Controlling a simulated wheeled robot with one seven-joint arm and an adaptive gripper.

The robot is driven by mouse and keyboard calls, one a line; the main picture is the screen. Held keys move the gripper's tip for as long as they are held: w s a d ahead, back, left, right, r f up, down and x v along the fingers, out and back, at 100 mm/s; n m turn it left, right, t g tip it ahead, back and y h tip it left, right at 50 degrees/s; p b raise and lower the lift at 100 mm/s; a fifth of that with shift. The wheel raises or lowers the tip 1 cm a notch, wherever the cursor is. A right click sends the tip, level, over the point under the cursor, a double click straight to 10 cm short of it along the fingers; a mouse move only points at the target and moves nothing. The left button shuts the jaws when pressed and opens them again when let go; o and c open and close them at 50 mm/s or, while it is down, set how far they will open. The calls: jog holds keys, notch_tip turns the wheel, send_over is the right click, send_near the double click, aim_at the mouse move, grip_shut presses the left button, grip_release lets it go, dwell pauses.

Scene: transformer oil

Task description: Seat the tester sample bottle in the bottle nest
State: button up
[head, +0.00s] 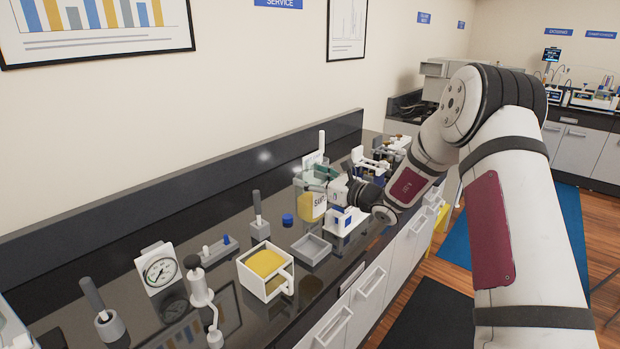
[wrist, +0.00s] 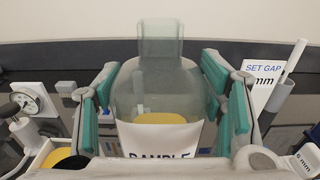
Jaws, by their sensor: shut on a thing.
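The sample bottle (head: 311,206) is clear, with yellow oil and a white label reading SAMPLE. My gripper (head: 322,181) is shut on it and holds it upright over the back of the black bench. In the wrist view the bottle (wrist: 158,92) stands between the teal finger pads of my gripper (wrist: 160,105), its open neck upward. Its base is hidden there, and I cannot tell whether it touches the bench. A shallow grey square tray (head: 298,250) lies in front of the bottle; I cannot tell whether it is the bottle nest.
A blue cap (head: 288,219) and a white container of yellow oil (head: 266,287) stand to the left. A white block with blue parts (head: 347,222) stands close on the right. A gauge (head: 159,270) and a pump-like tool (head: 199,288) are farther left. A SET GAP card (wrist: 262,84) stands behind.

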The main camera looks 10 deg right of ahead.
aim_at(314, 219)
jog(key=shift+f+b, duration=1.4)
jog(key=shift+f, duration=3.5)
jog(key=shift+f+b, duration=0.55)
jog(key=shift+f, duration=1.2)
jog(key=o, duration=2)
jog(key=shift+s+f, duration=0.1)
jog(key=shift+f, duration=0.05)
jog(key=shift+d, duration=0.1)
jog(key=shift+s+d, duration=0.25)
jog(key=shift+s, duration=0.05)
jog(key=v, duration=1.1)
